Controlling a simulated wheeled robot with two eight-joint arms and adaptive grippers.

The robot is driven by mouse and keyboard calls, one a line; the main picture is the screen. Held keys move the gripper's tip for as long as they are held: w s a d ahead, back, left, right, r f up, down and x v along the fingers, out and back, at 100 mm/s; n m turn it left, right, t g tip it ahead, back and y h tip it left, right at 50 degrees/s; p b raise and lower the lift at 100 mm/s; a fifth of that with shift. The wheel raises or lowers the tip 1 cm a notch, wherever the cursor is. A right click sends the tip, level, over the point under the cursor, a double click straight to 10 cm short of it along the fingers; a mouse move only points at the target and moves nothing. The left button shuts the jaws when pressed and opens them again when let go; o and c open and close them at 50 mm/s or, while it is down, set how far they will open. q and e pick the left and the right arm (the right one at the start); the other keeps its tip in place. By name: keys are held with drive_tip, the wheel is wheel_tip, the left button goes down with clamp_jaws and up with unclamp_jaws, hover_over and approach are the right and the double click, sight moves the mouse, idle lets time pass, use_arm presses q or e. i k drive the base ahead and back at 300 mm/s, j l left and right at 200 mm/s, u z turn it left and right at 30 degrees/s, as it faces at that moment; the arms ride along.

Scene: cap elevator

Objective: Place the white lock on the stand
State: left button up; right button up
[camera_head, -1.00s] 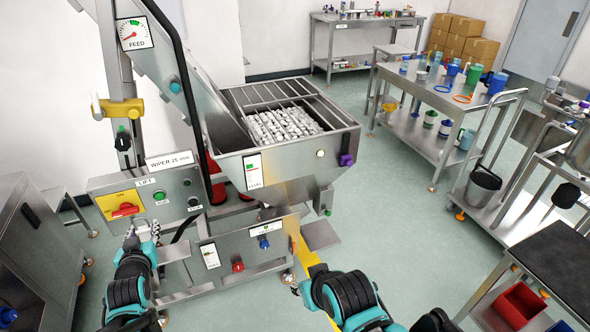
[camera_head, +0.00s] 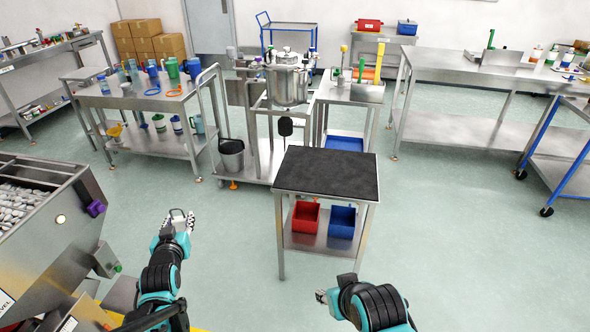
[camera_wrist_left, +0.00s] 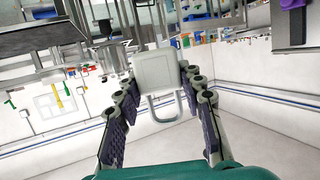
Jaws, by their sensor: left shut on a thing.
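The white lock (camera_wrist_left: 157,72) is a pale rounded block with a grey shackle. It sits between the fingers of my left gripper (camera_wrist_left: 155,90), with the shackle pointing back toward the palm. In the head view my left gripper (camera_head: 178,220) is shut on it at the lower left, over the floor, and the lock is too small there to make out well. A steel stand with a black top (camera_head: 325,175) is in the middle, right of my left gripper and apart from it. My right gripper (camera_head: 324,296) is low in front of the stand; its fingers are unclear.
A red bin (camera_head: 306,217) and a blue bin (camera_head: 342,221) are on the stand's lower shelf. The machine hopper (camera_head: 50,235) is close on the left. A cart with a steel pot (camera_head: 288,82) is behind the stand. The floor (camera_head: 460,230) to the right is clear.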

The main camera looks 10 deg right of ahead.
sight(334, 178)
drive_tip(key=z, duration=0.25)
drive_tip(key=i+l, duration=0.15)
drive_tip(key=l, duration=0.2)
drive_tip(key=i+l, duration=0.2)
drive_tip(key=l, duration=0.15)
drive_tip(key=i+l, duration=0.15)
drive_tip(key=l, duration=0.25)
drive_tip(key=i+l, duration=0.2)
drive_tip(key=l, duration=0.15)
drive_tip(key=u, duration=0.05)
